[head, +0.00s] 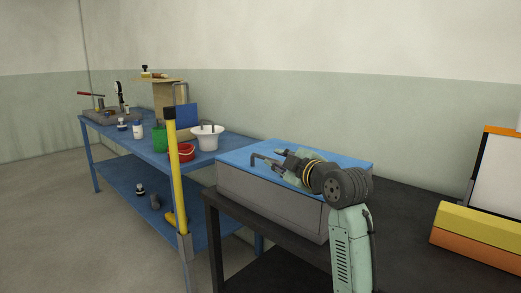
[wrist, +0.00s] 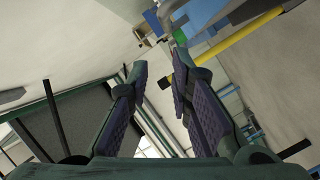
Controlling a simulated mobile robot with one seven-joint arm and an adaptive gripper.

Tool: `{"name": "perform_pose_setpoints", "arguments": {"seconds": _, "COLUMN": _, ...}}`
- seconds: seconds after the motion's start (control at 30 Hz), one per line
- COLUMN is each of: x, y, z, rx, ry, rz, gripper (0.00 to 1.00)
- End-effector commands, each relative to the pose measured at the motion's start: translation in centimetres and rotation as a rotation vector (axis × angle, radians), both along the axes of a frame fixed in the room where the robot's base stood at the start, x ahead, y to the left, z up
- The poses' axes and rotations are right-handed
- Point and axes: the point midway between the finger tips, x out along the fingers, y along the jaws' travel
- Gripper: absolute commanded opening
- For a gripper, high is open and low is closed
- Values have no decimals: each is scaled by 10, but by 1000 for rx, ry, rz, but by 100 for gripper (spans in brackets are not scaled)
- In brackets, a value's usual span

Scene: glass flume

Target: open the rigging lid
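A grey box (head: 262,200) with a flat blue lid (head: 335,155) sits on the dark table; I take this as the rigging lid. The lid lies shut on the box. My gripper (head: 263,164) is over the lid's left part, fingers pointing left in the head view. I cannot tell whether it touches the lid. In the wrist view the two fingers of my gripper (wrist: 157,68) are apart with nothing between them. Part of the lid is hidden behind my arm and gripper.
The dark table (head: 407,220) has an orange and yellow case (head: 478,233) at right. A blue bench (head: 140,147) at left holds a green cup (head: 159,139), a red bucket (head: 182,152) and a white bucket (head: 206,138). A yellow post (head: 177,180) stands before it. Floor at left is clear.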

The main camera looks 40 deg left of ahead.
Motion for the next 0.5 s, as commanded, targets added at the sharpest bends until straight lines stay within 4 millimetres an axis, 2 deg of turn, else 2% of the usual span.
{"name": "perform_pose_setpoints", "arguments": {"seconds": 0.03, "x": 9, "y": -9, "z": -4, "rx": -48, "ry": 0, "rz": 4, "gripper": 20}}
{"name": "perform_pose_setpoints", "arguments": {"seconds": 0.1, "x": 15, "y": -15, "z": -11, "rx": -91, "ry": 1, "rz": 14, "gripper": 20}}
{"name": "perform_pose_setpoints", "arguments": {"seconds": 0.2, "x": 19, "y": -14, "z": -15, "rx": -112, "ry": 0, "rz": 21, "gripper": 20}}
{"name": "perform_pose_setpoints", "arguments": {"seconds": 0.37, "x": 27, "y": 7, "z": -20, "rx": -112, "ry": 2, "rz": 21, "gripper": 20}}
{"name": "perform_pose_setpoints", "arguments": {"seconds": 0.5, "x": 37, "y": 32, "z": -25, "rx": -111, "ry": 3, "rz": 21, "gripper": 20}}
